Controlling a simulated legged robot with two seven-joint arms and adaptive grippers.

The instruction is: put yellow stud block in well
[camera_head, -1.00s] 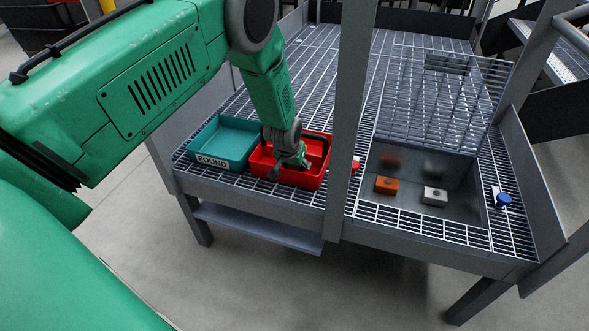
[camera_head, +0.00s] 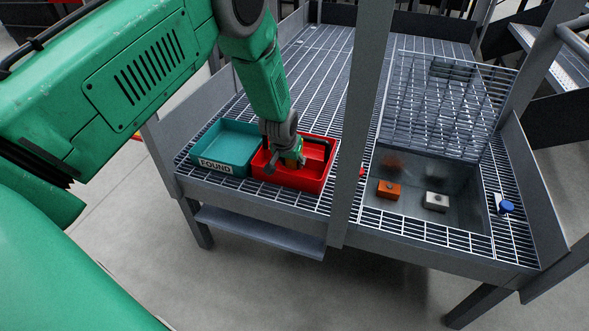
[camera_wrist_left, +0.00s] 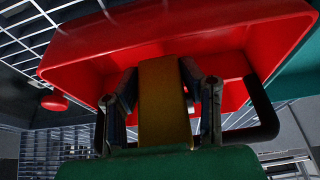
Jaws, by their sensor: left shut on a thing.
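My left gripper (camera_head: 285,163) is at the red tray (camera_head: 310,185) in the head view, pointing down over its inside. In the left wrist view the gripper (camera_wrist_left: 160,110) is shut on the yellow stud block (camera_wrist_left: 163,95), which stands between the two dark fingers. The block's studs cannot be made out, and in the head view it is mostly hidden by the gripper. The well (camera_head: 455,175) is a sunken metal box in the grating, to the right behind the upright post. My right gripper is not in view.
An orange block (camera_head: 388,190) and a white block (camera_head: 436,201) lie in the well. A grated lid (camera_head: 440,100) stands open behind it. A grey post (camera_head: 358,130) rises between tray and well. A teal tray (camera_head: 225,147) marked FOUND is at left, a blue knob (camera_head: 506,207) at right.

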